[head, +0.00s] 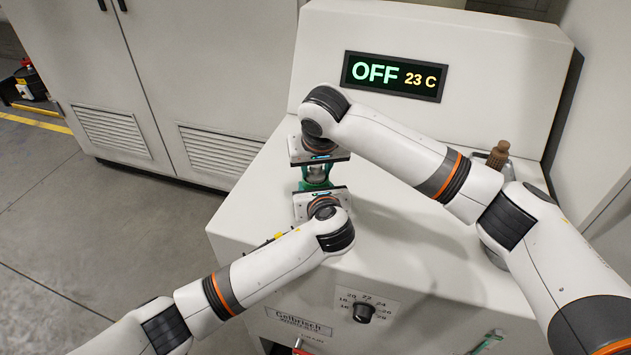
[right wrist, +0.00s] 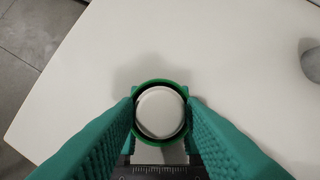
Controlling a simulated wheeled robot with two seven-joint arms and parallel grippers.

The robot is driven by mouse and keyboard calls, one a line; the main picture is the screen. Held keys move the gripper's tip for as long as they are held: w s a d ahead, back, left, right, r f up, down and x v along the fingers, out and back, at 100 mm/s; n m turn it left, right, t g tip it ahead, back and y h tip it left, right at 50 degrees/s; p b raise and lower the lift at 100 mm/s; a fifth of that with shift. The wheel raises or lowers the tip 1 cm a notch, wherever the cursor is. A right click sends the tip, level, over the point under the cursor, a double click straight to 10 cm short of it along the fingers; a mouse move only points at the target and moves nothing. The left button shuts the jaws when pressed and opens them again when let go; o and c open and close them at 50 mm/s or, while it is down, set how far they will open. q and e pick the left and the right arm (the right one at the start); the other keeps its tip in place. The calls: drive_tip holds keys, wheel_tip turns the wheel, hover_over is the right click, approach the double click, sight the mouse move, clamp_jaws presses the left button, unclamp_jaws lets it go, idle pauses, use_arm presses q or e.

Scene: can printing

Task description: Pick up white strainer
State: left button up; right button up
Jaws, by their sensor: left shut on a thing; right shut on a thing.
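A round piece with a dark green rim (right wrist: 183,133) and a white disc (right wrist: 159,111) inside it sits between my right gripper's green fingers in the right wrist view. I cannot tell for sure whether the white disc is the strainer. My right gripper (head: 316,168) comes from behind and is shut on this piece above the machine top. My left gripper (head: 316,184) reaches from the front to the same spot, shut, with its green fingers partly visible. What it grips is mostly hidden between the two hands in the head view.
The white machine top (head: 400,240) is largely clear. A display (head: 394,76) reading OFF 23 C is on its back panel. A brown-topped bottle (head: 498,155) stands at the right behind my right arm. A dial (head: 364,312) is on the front. Grey cabinets (head: 170,60) stand at the left.

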drive_tip(key=shift+r, duration=0.1)
wheel_tip(320, 180, up, 10)
idle(0.4)
use_arm(q)
drive_tip(key=o, duration=1)
drive_tip(key=shift+o, duration=0.2)
